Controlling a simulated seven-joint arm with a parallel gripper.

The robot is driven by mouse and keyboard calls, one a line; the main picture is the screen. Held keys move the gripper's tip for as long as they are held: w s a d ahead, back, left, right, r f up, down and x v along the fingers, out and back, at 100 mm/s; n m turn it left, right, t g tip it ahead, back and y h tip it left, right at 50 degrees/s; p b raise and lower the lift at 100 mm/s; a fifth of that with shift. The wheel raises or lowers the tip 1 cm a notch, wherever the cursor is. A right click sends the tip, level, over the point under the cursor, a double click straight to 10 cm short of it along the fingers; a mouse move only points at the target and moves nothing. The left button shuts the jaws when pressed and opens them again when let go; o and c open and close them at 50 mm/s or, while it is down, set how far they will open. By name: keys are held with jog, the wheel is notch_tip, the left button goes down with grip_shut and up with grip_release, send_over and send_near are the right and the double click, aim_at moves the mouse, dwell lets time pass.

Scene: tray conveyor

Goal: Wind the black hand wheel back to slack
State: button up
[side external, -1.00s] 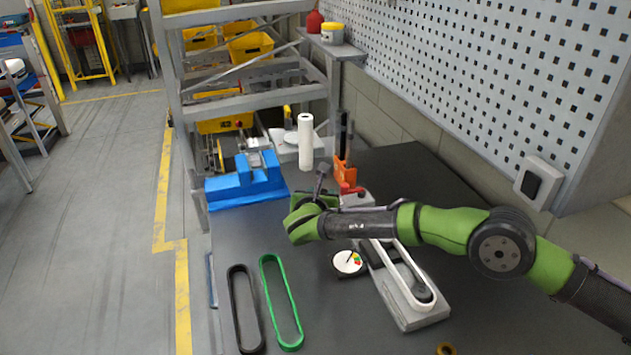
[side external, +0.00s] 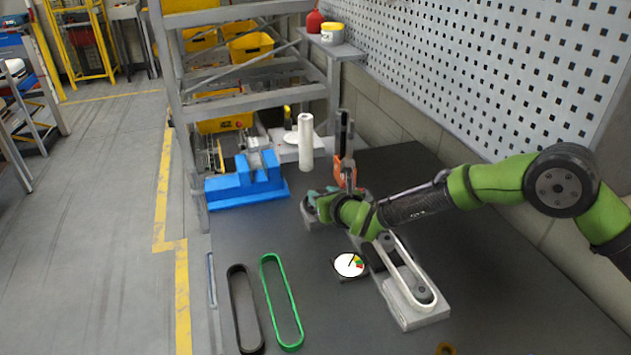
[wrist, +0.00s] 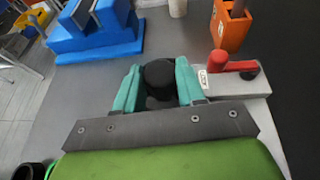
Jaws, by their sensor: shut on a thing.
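The black hand wheel (wrist: 159,73) sits between the teal fingers of my gripper (wrist: 157,85) in the wrist view. The fingers are shut on it, one on each side. In the side view my gripper (side external: 316,203) is low at the far end of the grey tensioner base, and the wheel is mostly hidden there by the gripper. The white belt (side external: 410,268) runs around pulleys on the grey base (side external: 425,315). A round dial gauge (side external: 348,265) with a coloured zone lies left of it; its fine reading is too small to tell.
A red lever (wrist: 232,66) on a grey block stands close right of my gripper. An orange tool holder (wrist: 230,25) is behind it. A blue vise (side external: 245,183) stands at the back left. Black (side external: 238,300) and green (side external: 274,270) belts lie on the bench's left.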

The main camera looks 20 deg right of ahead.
jog(key=shift+d+n+y, duration=0.2)
jog(key=shift+n+y, duration=0.6)
jog(key=shift+y, duration=0.4)
jog(key=o, duration=1.1)
jog(key=shift+c, duration=0.2)
jog(key=v, duration=1.6)
jog(key=shift+s+r, duration=0.2)
jog(key=shift+r, duration=0.3)
jog(key=shift+d, duration=0.1)
